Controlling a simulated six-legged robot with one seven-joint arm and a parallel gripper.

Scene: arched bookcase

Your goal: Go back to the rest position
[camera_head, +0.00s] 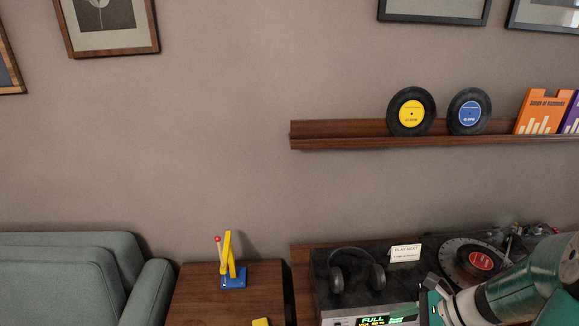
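My arm enters at the bottom right, with a green and cream link in front of the turntable. My gripper (432,302) is at the left end of this arm, low in the picture, in front of the dark audio unit. Its fingers are small and partly cut off by the lower edge, so I cannot tell whether they are open or shut. I see nothing clearly held in it.
A turntable with a red-label record (480,261), headphones (357,270) and a white card (406,253) are near my arm. A wall shelf (340,143) holds two records and sleeves. A blue-and-yellow stand (233,282) is on the side table (200,300), beside a green sofa (60,285).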

